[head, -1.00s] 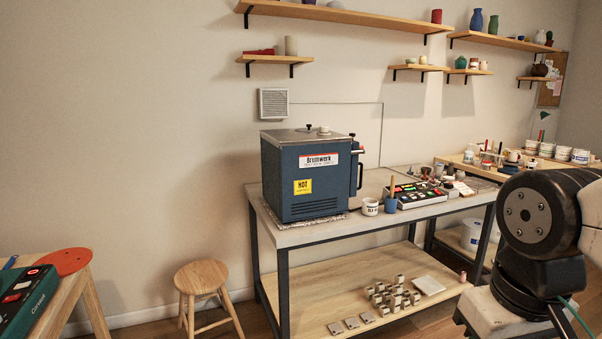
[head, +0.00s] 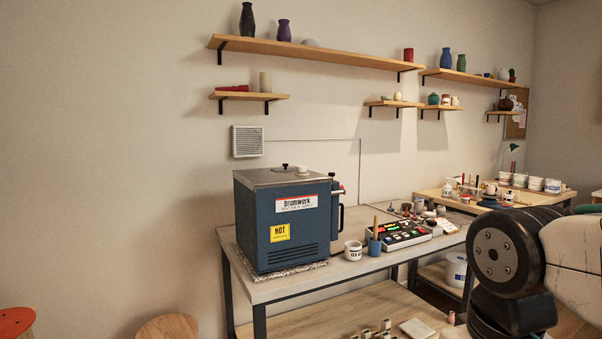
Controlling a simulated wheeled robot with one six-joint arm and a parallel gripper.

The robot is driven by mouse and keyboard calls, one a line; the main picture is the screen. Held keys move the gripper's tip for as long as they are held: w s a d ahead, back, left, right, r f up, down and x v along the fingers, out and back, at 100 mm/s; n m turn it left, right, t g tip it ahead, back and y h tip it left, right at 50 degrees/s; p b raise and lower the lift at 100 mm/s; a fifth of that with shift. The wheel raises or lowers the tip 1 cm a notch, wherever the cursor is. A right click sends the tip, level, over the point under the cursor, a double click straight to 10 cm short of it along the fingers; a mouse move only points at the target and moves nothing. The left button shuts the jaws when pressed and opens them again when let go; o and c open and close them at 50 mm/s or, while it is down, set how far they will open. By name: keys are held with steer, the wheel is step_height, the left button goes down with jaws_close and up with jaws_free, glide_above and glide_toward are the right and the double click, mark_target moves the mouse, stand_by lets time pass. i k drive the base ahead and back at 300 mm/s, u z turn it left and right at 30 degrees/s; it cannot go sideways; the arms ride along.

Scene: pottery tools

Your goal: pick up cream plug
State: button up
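A small cream plug (head: 302,170) sits on top of the blue kiln (head: 262,222), near the right part of its grey lid. It is small in view, and I cannot tell whether it sits in a hole or rests on the lid. A small dark knob (head: 285,166) stands just left of it. My arm's joint shows at the right edge, well to the right of the kiln. My gripper is outside the view.
Wall shelves (head: 310,54) with pots hang above. A stool (head: 168,328) is at lower left.

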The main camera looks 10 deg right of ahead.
mark_target(301, 168)
steer(key=z, duration=0.5)
steer(key=i, duration=1.7)
steer(key=z, duration=0.05)
